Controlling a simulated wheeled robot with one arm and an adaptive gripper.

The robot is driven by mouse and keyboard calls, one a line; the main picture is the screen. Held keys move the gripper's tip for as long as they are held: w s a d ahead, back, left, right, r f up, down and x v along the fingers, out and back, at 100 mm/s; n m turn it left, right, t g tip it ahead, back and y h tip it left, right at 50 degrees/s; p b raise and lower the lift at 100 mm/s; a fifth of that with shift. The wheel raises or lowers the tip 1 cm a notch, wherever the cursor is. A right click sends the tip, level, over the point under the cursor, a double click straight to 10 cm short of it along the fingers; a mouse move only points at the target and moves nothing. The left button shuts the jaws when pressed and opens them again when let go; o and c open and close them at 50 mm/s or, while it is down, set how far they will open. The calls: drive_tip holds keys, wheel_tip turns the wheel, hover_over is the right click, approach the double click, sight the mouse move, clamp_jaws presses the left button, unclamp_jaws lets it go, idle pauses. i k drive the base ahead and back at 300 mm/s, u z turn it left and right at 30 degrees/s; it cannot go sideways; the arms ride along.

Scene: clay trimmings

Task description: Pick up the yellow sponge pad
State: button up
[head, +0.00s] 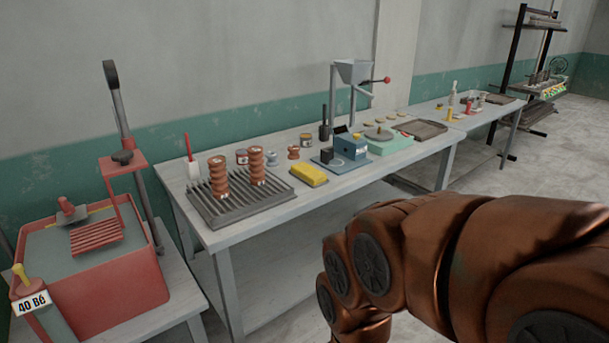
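The yellow sponge pad (309,175) lies flat on the grey workbench (330,198), close to its front edge. It sits just right of a dark ribbed rack and left of a small blue device, and nothing covers it. My copper-coloured arm fills the lower right of the head view, in front of the bench. My gripper is out of the picture, so its opening cannot be seen.
The ribbed rack (212,213) holds two brown ridged cylinders (218,176). The blue device (350,147) and a funnel stand (354,72) are to the pad's right. A red tub (105,290) with an upright lever stands at left. The bench front strip is bare.

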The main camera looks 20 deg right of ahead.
sight(313, 176)
drive_tip(key=k, duration=0.6)
drive_tip(key=u, duration=0.6)
drive_tip(key=i, duration=1.75)
drive_tip(key=z, duration=1.05)
drive_tip(key=i, duration=0.75)
drive_tip(key=z, duration=0.05)
